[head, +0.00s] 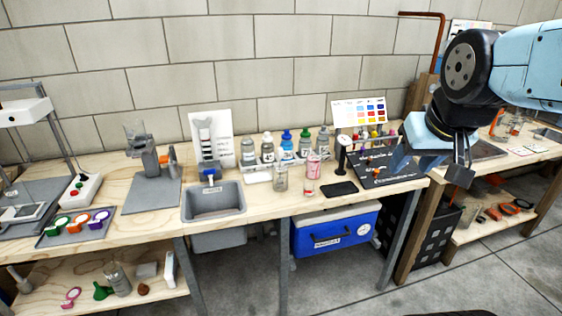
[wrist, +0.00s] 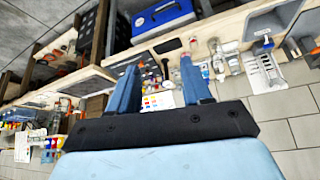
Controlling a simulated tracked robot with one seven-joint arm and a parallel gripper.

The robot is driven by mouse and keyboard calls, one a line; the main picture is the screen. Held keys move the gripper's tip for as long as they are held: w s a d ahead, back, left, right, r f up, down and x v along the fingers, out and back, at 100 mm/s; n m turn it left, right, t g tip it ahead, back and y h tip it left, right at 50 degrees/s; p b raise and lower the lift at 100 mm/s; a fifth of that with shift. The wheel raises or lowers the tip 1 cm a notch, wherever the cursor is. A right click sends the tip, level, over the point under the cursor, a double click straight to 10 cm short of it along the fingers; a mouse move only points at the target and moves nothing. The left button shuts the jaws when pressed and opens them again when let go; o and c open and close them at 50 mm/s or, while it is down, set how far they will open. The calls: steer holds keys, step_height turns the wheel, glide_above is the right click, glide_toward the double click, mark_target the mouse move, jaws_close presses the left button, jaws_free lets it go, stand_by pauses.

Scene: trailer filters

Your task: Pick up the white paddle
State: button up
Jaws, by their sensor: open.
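No thing in view is surely the white paddle. A white upright piece (head: 170,267) on the lower left shelf and a slim white piece with dark marks (head: 205,135) behind the grey basin are pale and narrow, but I cannot tell whether either is a paddle. My gripper (head: 430,168) is at the right in the head view, above the right end of the main bench and far from both pieces. In the wrist view my gripper (wrist: 159,64) has its two blue fingers apart, with nothing held between them.
The wooden bench carries a grey basin (head: 214,214), several bottles (head: 286,145), a black phone-like slab (head: 338,189) and a dark board (head: 375,171) with a colour chart (head: 360,112) behind. A blue cooler (head: 334,231) is below. A block wall closes the back.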

steer(key=w+a+f+n+t, duration=0.1)
steer(key=w+a+f, duration=0.1)
steer(key=w, duration=0.5)
steer(key=w+a+f+t, duration=0.2)
steer(key=w, duration=0.5)
steer(key=n+t+y, duration=0.2)
steer(key=t+y, duration=0.2)
steer(key=t, duration=0.1)
glide_toward(281, 155)
steer(key=s+d+r, duration=0.3)
steer(key=d, duration=0.2)
steer(key=a+f+t, duration=0.3)
steer(key=a+f, duration=0.1)
steer(key=f, duration=0.2)
steer(key=shift+y, duration=0.4)
steer(key=x, duration=1.3)
steer(key=shift+w+a+r, duration=0.2)
steer(key=shift+w+r, duration=0.05)
steer(key=shift+w, duration=0.1)
steer(key=shift+c, duration=0.3)
jaws_close()
